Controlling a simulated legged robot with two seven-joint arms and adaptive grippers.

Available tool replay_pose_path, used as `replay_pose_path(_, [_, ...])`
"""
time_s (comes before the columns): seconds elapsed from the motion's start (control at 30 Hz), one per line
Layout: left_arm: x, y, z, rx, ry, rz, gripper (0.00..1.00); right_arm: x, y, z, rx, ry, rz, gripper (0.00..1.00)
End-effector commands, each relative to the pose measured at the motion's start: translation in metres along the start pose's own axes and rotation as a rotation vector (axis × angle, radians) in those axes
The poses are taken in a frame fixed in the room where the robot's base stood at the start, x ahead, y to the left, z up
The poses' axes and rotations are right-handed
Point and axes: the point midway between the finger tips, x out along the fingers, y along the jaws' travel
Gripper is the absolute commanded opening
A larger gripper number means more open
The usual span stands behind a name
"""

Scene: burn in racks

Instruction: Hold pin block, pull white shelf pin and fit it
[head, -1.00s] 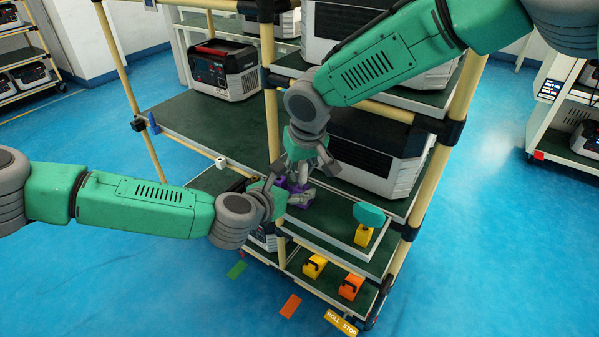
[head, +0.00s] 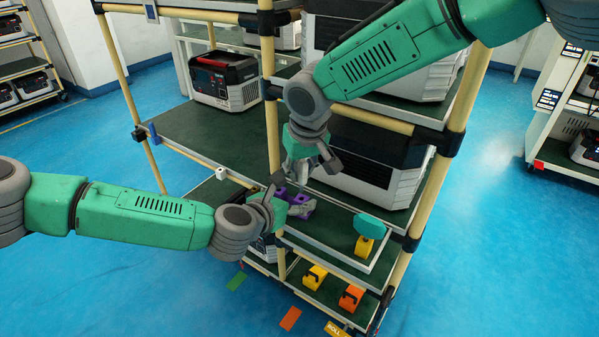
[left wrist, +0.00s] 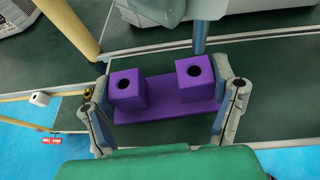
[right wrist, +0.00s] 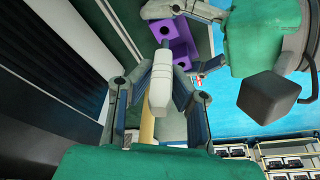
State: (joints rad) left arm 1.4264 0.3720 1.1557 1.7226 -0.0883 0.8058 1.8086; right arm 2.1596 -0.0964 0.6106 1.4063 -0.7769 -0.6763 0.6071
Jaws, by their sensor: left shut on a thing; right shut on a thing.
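The purple pin block (left wrist: 165,108) has two raised posts, each with an open dark hole, in the left wrist view. It also shows at the shelf edge in the head view (head: 300,207). My left gripper (left wrist: 167,88) is shut on the block, one finger at each end. My right gripper (right wrist: 160,100) is shut on the white shelf pin (right wrist: 161,82), with a finger on each side. In the right wrist view the pin's far end overlaps the block; its exact gap is unclear. The pin is hard to make out in the head view.
A teal-topped yellow item (head: 367,232) stands right of the block on the same shelf. Yellow (head: 315,277) and orange (head: 351,298) items sit on the lower shelf. A large power unit (head: 370,160) is close behind my right gripper. A tan rack post (head: 270,110) rises beside the grippers.

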Motion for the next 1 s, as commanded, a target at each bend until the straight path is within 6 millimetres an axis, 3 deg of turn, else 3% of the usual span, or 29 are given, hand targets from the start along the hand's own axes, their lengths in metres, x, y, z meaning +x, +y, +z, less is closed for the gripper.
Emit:
replay_pose_path(0.17, [0.000, -0.001, -0.001, 0.000, 0.001, -0.002, 0.49, 0.000, 0.000, 0.000, 0.000, 0.000, 0.000, 0.00])
replay_pose_path(0.2, [0.000, -0.001, -0.001, 0.000, 0.001, -0.002, 0.86, 0.000, 0.000, 0.000, 0.000, 0.001, 0.000, 0.00])
replay_pose_path(0.23, [0.000, -0.001, -0.001, 0.000, 0.001, -0.002, 0.97, 0.000, 0.000, 0.000, 0.000, 0.001, 0.000, 0.00])
replay_pose_path(0.27, [0.000, -0.001, -0.001, 0.000, 0.001, -0.002, 1.00, 0.000, 0.000, 0.000, 0.000, 0.001, 0.000, 0.00])
replay_pose_path(0.53, [-0.001, 0.000, 0.000, 0.000, 0.001, -0.001, 1.00, 0.000, 0.000, 0.000, 0.000, 0.001, 0.000, 0.00])
replay_pose_path(0.67, [-0.011, 0.000, -0.001, -0.001, 0.001, -0.002, 1.00, 0.000, 0.000, 0.000, 0.000, 0.001, 0.000, 0.00])
replay_pose_path(1.0, [-0.079, 0.001, -0.001, -0.002, 0.002, -0.003, 1.00, 0.000, 0.000, 0.000, 0.000, 0.001, 0.000, 0.00])
